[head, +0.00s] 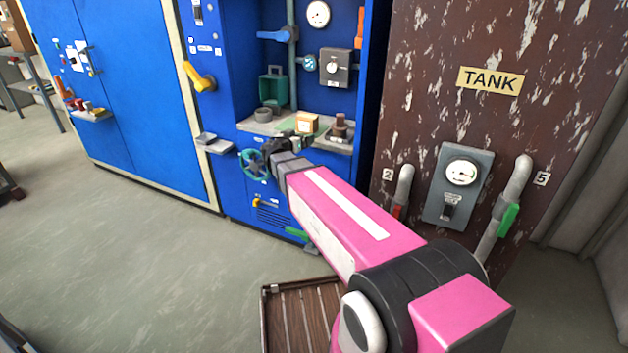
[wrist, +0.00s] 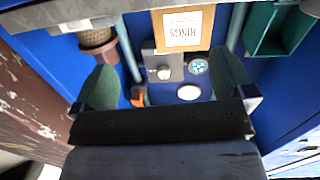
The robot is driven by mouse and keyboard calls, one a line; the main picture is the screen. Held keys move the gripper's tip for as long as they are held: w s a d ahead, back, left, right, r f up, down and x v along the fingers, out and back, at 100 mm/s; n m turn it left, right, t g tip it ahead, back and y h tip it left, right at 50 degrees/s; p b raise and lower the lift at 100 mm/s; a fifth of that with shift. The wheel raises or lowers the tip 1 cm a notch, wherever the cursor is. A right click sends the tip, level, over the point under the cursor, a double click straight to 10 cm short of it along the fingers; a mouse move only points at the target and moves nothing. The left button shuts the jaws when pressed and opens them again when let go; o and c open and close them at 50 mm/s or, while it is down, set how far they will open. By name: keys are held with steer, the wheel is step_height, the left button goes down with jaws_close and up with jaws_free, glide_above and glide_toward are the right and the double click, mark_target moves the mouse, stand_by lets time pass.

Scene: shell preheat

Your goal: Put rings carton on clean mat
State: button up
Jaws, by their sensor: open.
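The rings carton (head: 307,123) is a small tan box on the grey shelf of the blue cabinet. In the wrist view the carton (wrist: 184,28) shows a white label reading RINGS, at the top of the picture. My gripper (head: 291,144) is just in front of the shelf, close to the carton. In the wrist view my gripper (wrist: 168,84) has its two green-padded fingers wide apart, with nothing between them. The carton is beyond the fingertips. A greenish flat patch (head: 287,125) lies left of the carton, partly hidden; I cannot tell if it is the clean mat.
The shelf (head: 258,127) also holds a grey round bowl (head: 263,114), a green bin (head: 273,90) and a brown cylindrical part (head: 340,126). A teal handwheel (head: 254,165) sits below it. A rusty tank panel (head: 440,40) stands on the right.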

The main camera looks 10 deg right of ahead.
steer(key=s+d+f+n+g+y, duration=0.25)
steer(key=s+d+f+g, duration=0.2)
steer(key=s+f, duration=0.4)
steer(key=s+d+f+n+g+y, duration=0.1)
steer(key=s+d+f+g+y, duration=0.25)
steer(key=s+f+g, duration=0.5)
steer(key=s+a+f+n+y, duration=0.1)
steer(key=s+a+n+y, duration=0.2)
steer(key=s, duration=0.6)
steer(key=shift+f+n+y, duration=0.35)
steer(key=shift+f+y, duration=0.05)
steer(key=shift+y, duration=0.4)
steer(key=shift+s, duration=0.1)
